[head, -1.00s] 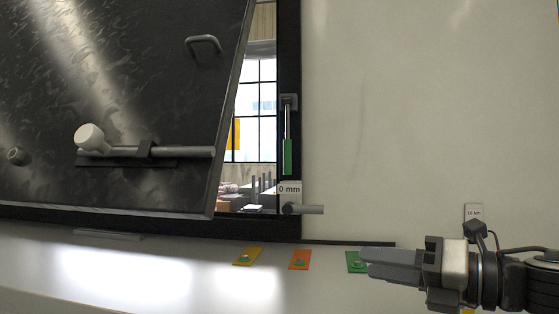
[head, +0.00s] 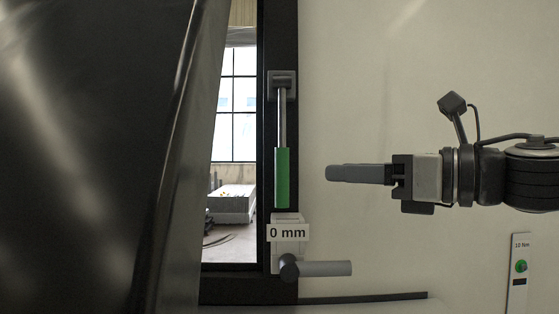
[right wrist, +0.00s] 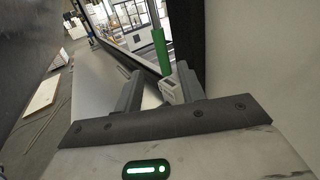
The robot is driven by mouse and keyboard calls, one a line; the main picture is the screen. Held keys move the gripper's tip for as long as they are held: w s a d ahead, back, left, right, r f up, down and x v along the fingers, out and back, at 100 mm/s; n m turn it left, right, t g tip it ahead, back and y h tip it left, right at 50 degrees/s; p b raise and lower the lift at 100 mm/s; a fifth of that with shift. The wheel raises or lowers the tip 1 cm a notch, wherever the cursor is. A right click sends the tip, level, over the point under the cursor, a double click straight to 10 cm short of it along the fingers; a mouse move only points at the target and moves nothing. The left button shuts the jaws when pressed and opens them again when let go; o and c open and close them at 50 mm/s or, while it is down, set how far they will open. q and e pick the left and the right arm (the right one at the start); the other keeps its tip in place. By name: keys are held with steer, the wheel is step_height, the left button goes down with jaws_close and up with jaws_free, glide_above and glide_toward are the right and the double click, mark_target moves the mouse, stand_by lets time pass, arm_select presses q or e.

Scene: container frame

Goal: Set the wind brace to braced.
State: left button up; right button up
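A steel rod with a green grip (head: 282,178), which looks like the wind brace, hangs straight down from a bracket (head: 282,84) on the dark frame. Its green grip also shows in the right wrist view (right wrist: 161,50), beyond the fingertips. My right gripper (head: 330,173) is level with the green grip in the head view, a short way to its right, and does not touch it. In the right wrist view, its two fingers (right wrist: 154,72) are apart with nothing between them. My left gripper is not in view.
A large dark panel (head: 90,150) stands swung open at the left. Below the grip are a "0 mm" label (head: 288,233) and a grey lever (head: 325,268) pointing right. A "10 Nm" plate (head: 519,270) is at lower right. The pale wall around my right gripper is clear.

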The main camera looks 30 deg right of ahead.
mark_target(288, 171)
steer(key=p+x, duration=0.1)
steer(key=x, duration=0.7)
steer(key=shift+w+f, duration=0.15)
steer(key=shift+w, duration=0.1)
steer(key=shift+p+x, duration=0.4)
steer(key=shift+x, duration=1)
jaws_close()
